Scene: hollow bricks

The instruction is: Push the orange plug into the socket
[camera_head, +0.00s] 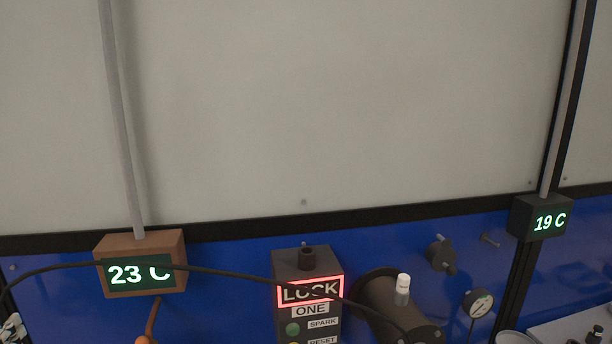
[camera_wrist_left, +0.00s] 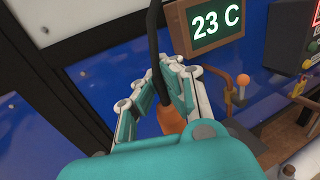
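The orange plug (camera_wrist_left: 171,119) shows in the left wrist view between the fingers of my left gripper (camera_wrist_left: 172,80). The fingers are closed around it, and a black cable (camera_wrist_left: 154,50) leads up from it. In the head view only a small part of my left gripper (camera_head: 12,328) shows at the bottom left corner. The black cable (camera_head: 225,272) runs from there across the view to the right. The plug is out of sight in the head view. I cannot make out the socket in either view. My right gripper is not in view.
A wooden box display (camera_head: 140,264) reads 23 C, and a dark display (camera_head: 541,219) reads 19 C. An orange knob (camera_wrist_left: 243,80) sits below the wooden display.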

